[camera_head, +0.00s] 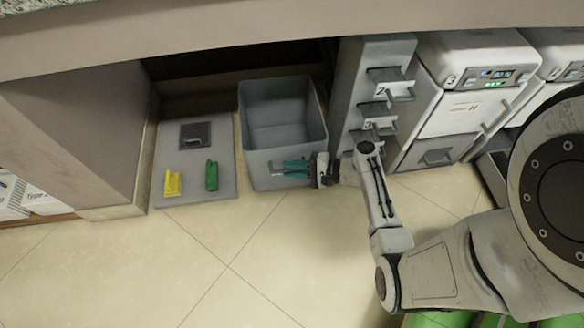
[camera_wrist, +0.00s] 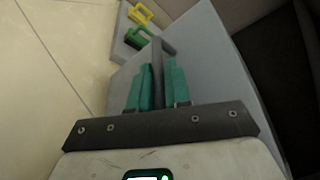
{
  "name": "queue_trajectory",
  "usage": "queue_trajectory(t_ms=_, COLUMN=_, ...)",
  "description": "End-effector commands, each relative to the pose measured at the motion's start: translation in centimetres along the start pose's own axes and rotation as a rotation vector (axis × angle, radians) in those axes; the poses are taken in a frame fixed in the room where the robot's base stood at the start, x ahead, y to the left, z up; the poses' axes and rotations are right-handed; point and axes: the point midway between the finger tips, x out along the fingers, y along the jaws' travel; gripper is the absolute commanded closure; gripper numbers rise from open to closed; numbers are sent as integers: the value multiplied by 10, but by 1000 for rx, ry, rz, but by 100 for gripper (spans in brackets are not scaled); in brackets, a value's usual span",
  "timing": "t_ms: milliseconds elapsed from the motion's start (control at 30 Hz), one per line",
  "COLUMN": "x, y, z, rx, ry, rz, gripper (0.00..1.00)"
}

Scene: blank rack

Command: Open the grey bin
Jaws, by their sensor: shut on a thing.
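The grey bin (camera_head: 262,160) stands with its top uncovered, out in front of the dark recess under the counter. Its inside looks empty in the head view. My gripper (camera_head: 280,170), with teal fingers, is at the bin's front wall. In the wrist view my gripper (camera_wrist: 156,75) has its fingers on both sides of a dark grey bar handle (camera_wrist: 157,62) and is shut on it. The bin's smooth grey wall (camera_wrist: 195,55) lies behind the handle. The fingers hide part of the handle.
Left of the bin is a flat grey panel (camera_head: 197,145) with a yellow handle (camera_head: 173,183) and a green handle (camera_head: 212,175). A grey rack (camera_head: 352,85) and a white machine (camera_head: 465,105) stand to the right. The tiled floor (camera_head: 230,250) in front is clear.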

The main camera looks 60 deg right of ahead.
Motion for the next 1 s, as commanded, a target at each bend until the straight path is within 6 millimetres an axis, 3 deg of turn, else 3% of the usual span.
queue_trajectory(t_ms=100, x=0, y=0, z=0, rx=1, ry=0, rz=0, gripper=100)
queue_trajectory(t_ms=667, x=-2, y=3, z=6, rx=3, ry=-1, rz=2, gripper=100)
queue_trajectory(t_ms=867, x=-14, y=18, z=33, rx=8, ry=-1, rz=3, gripper=100)
queue_trajectory(t_ms=1000, x=-27, y=40, z=64, rx=10, ry=-1, rz=5, gripper=100)
